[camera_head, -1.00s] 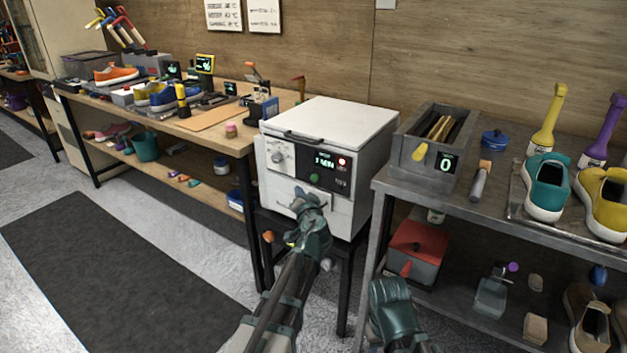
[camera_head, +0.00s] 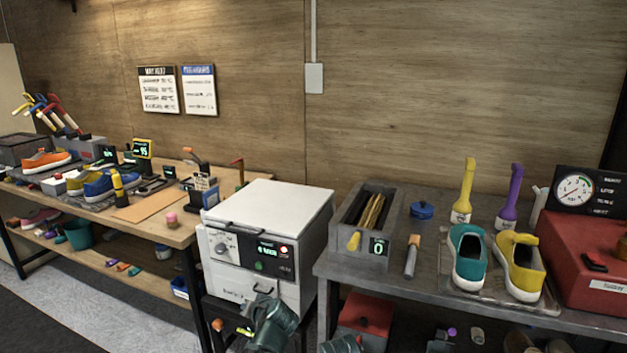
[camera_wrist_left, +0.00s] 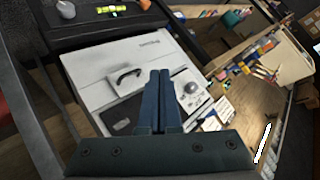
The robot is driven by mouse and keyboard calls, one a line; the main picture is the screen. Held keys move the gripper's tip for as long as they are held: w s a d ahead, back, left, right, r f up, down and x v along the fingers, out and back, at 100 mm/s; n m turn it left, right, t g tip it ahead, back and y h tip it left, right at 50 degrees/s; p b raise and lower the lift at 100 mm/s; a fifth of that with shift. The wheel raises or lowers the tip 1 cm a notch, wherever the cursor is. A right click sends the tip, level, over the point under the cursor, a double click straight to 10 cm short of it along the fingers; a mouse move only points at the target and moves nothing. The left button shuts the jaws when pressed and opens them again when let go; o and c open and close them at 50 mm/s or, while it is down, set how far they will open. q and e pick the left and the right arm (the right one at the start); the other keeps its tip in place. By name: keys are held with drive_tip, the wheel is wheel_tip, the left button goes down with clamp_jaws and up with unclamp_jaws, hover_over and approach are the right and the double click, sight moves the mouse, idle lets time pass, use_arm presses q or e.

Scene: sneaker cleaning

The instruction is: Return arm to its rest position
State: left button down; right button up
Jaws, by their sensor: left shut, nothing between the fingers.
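My left arm shows at the bottom middle of the head view, its gripper (camera_head: 265,292) low in front of the white box machine (camera_head: 268,215). In the left wrist view my left gripper (camera_wrist_left: 160,75) has its two fingers together, with nothing between them. The machine also shows there behind the fingers (camera_wrist_left: 95,75), with its handle and round knob. In the head view it has a lit display, a red light and a closed lid. A small part of my right arm shows at the bottom edge; its fingers are not visible.
A wooden bench (camera_head: 155,232) with shoes and tools stands left. A grey metal table (camera_head: 400,278) at right holds a box of sticks (camera_head: 365,225), a teal shoe (camera_head: 467,257), a yellow shoe (camera_head: 520,265) and a red machine (camera_head: 590,260). Dark floor is open at lower left.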

use_arm(q)
drive_tip(key=s+d+r+m+g+h+p, duration=0.1)
drive_tip(key=s+d+r+g+h+p, duration=0.1)
drive_tip(key=s, duration=0.6)
drive_tip(key=s+d+r+m+g+h+p, duration=0.1)
drive_tip(key=s+d+g+p, duration=0.3)
drive_tip(key=s+d+p, duration=0.2)
drive_tip(key=s+d+r+m+g+h+p, duration=0.1)
drive_tip(key=s+d+r+g+h+p, duration=0.1)
drive_tip(key=s, duration=0.8)
drive_tip(key=d+g+p, duration=0.1)
drive_tip(key=d+p, duration=0.1)
drive_tip(key=d, duration=0.1)
drive_tip(key=shift+d+r+h+p, duration=0.25)
drive_tip(key=shift+r+h+p, duration=0.05)
drive_tip(key=shift+p, duration=0.05)
use_arm(e)
wheel_tip(320, 180, up, 15)
drive_tip(key=shift+r, duration=0.2)
